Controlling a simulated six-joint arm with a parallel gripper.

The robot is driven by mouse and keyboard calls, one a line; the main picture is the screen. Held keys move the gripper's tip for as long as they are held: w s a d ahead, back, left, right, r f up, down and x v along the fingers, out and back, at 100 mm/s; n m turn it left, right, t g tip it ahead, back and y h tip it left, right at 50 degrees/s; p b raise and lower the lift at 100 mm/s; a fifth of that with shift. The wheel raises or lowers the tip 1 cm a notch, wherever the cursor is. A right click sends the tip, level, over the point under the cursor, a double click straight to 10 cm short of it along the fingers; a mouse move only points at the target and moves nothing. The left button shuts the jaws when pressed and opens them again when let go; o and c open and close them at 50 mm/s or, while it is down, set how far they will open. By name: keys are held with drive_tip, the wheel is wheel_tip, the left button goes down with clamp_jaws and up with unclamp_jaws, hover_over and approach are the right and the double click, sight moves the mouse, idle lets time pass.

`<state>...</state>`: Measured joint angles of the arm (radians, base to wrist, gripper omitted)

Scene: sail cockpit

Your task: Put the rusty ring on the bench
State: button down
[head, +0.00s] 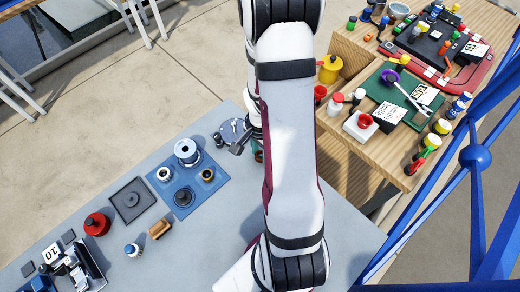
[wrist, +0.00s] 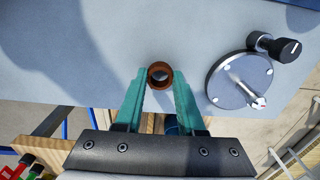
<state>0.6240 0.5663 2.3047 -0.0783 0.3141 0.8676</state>
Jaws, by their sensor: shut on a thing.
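The rusty ring (wrist: 151,77) is a small brown ring with an open middle, seen in the wrist view between the teal fingertips. My gripper (wrist: 160,80) is shut on it, one finger on each side. The grey bench top (wrist: 140,40) lies beneath the ring; whether the ring touches it I cannot tell. In the head view my arm covers most of the gripper, and only a small part shows near the far edge of the grey bench (head: 225,225).
In the head view, a blue mat (head: 205,202) with metal parts, a dark square tray (head: 132,200) and a red pot (head: 96,224) lie left. A cluttered wooden table (head: 345,85) is at upper right.

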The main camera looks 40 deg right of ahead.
drive_tip(key=shift+f, duration=0.2)
drive_tip(key=shift+f, duration=0.1)
drive_tip(key=c, duration=0.5)
unclamp_jaws()
